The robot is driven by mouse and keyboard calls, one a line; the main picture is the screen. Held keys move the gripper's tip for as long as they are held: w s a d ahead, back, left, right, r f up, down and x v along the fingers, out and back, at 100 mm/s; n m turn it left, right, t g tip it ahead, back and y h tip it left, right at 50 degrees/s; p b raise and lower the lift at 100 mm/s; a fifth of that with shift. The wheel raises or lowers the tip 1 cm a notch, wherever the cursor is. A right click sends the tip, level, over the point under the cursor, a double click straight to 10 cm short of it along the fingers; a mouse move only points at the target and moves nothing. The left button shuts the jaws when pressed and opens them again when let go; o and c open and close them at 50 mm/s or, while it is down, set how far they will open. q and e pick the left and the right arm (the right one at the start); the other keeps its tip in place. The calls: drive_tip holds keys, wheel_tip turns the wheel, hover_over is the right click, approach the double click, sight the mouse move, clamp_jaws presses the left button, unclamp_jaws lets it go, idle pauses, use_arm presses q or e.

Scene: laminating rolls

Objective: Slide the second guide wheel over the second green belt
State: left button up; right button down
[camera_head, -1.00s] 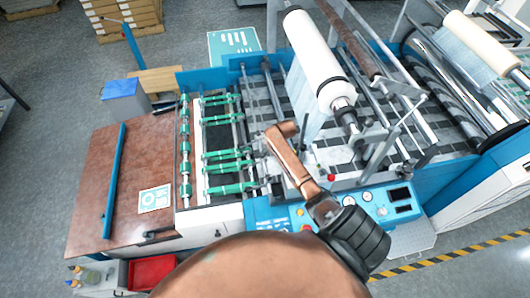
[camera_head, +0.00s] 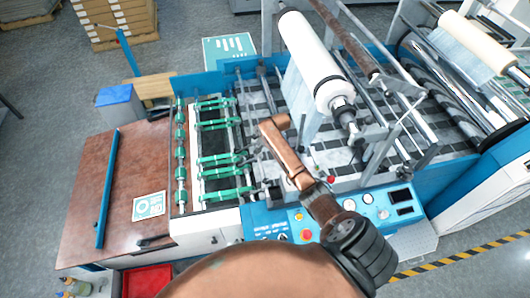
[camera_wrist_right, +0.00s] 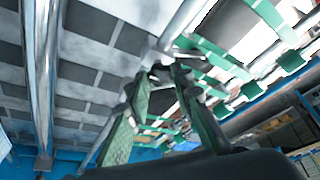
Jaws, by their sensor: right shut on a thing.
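Several green belts (camera_head: 219,124) run across the left part of the blue laminating machine, between a roller with green wheels and a cross bar. My right gripper (camera_head: 258,166) is at the right ends of the lower belts, partly hidden by my arm. In the right wrist view, the two fingers of my right gripper (camera_wrist_right: 162,75) close together on a small grey part, apparently the guide wheel (camera_wrist_right: 157,72), at a metal bar. Green belts (camera_wrist_right: 215,55) pass just beyond the fingertips. I cannot tell whether the wheel is over a belt. My left gripper is out of view.
A large white film roll (camera_head: 316,62) hangs over the machine to the right of my gripper. A control panel (camera_head: 372,207) lies along the front edge. A brown table (camera_head: 85,205) with a blue bar is at the left.

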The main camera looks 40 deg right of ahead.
drive_tip(key=c, duration=1.7)
unclamp_jaws()
drive_tip(key=v, duration=1.2)
